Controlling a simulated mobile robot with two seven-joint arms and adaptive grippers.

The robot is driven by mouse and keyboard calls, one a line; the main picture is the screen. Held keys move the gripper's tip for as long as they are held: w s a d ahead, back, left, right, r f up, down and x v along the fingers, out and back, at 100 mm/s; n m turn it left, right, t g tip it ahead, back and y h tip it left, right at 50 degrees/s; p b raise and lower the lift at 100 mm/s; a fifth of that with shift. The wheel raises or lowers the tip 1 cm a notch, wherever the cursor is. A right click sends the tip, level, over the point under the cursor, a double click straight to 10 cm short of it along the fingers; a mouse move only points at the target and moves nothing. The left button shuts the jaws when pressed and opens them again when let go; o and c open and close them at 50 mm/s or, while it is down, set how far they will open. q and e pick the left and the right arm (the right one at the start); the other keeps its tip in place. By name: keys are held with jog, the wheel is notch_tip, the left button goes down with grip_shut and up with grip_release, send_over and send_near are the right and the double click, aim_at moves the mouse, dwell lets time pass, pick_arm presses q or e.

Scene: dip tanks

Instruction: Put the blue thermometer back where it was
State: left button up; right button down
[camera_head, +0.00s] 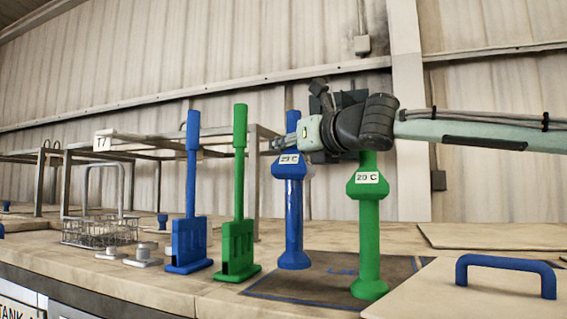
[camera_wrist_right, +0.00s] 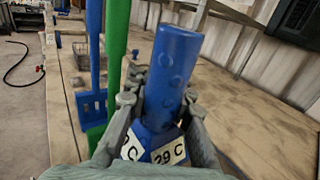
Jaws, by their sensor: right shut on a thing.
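The blue thermometer (camera_head: 292,215) stands upright, with a round foot, a long stem and a "29 C" label on its wider head. Its foot is at the back left part of a dark mat (camera_head: 300,287); I cannot tell whether it touches down. My right gripper (camera_head: 287,143) comes from the right and is shut around the thermometer just above the label. In the right wrist view the blue top (camera_wrist_right: 175,75) sticks up between the fingers (camera_wrist_right: 158,108). A green thermometer (camera_head: 368,235) stands at the mat's right front. My left gripper is not in view.
A blue paddle tool (camera_head: 190,200) and a green one (camera_head: 239,200) stand left of the mat. Further left are a wire basket (camera_head: 98,232) and metal frames. A lid with a blue handle (camera_head: 505,262) lies at the right. My right arm passes above the green thermometer.

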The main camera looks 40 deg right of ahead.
aim_at(284, 162)
notch_tip(284, 162, down, 3)
jog(key=shift+f, duration=0.1)
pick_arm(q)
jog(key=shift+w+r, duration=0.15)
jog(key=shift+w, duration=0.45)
pick_arm(e)
jog(key=c, duration=1.3)
grip_release()
jog(key=shift+f, duration=0.15)
jog(key=shift+c, duration=0.2)
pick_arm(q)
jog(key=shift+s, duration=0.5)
